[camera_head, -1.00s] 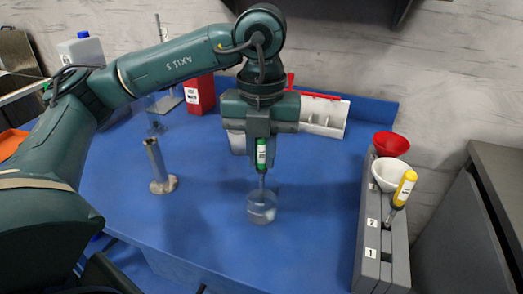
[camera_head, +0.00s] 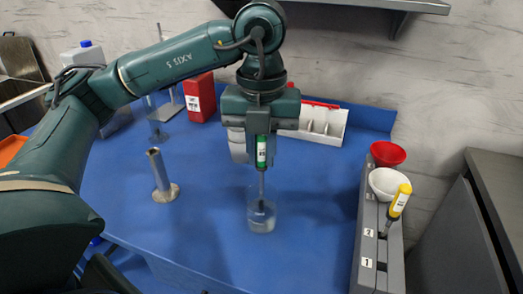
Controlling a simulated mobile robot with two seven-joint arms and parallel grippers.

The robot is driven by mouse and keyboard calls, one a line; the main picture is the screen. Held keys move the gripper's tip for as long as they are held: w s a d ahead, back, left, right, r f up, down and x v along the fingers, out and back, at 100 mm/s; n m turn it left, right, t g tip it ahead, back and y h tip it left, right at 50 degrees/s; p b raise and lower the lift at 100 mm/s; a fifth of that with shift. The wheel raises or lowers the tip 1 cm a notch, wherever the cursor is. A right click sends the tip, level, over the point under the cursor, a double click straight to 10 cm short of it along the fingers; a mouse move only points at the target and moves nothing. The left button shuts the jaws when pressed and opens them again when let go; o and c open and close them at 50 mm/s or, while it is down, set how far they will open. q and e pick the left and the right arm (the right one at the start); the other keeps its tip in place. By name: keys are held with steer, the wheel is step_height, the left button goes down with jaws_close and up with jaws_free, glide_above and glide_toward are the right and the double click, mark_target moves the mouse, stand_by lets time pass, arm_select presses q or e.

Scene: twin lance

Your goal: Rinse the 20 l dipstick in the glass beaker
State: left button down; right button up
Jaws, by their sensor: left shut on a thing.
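A dipstick with a green handle (camera_head: 261,151) and a thin grey shaft hangs upright in my left gripper (camera_head: 261,160). The gripper is shut on the handle, above the glass beaker. The clear glass beaker (camera_head: 262,222) stands on the blue bench and holds some clear liquid. The shaft's lower end is inside the beaker; whether it touches the bottom I cannot tell. The label on the handle is too small to read. My right gripper is not in view.
A grey rack (camera_head: 367,253) marked 1 and 2 stands at the right with a yellow-handled tool (camera_head: 400,202), a white funnel (camera_head: 388,184) and a red funnel (camera_head: 388,153). A metal cylinder (camera_head: 159,175) stands left of the beaker. The blue bench (camera_head: 310,225) between beaker and rack is clear.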

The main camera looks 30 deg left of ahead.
arm_select(q)
step_height(320, 180, up, 2)
steer(key=shift+p, duration=0.55)
steer(key=shift+r+p, duration=0.55)
steer(key=shift+r, duration=0.2)
steer(key=shift+r+p, duration=0.75)
steer(key=shift+r, duration=0.25)
steer(key=shift+r+p, duration=0.75)
steer(key=shift+r, duration=0.55)
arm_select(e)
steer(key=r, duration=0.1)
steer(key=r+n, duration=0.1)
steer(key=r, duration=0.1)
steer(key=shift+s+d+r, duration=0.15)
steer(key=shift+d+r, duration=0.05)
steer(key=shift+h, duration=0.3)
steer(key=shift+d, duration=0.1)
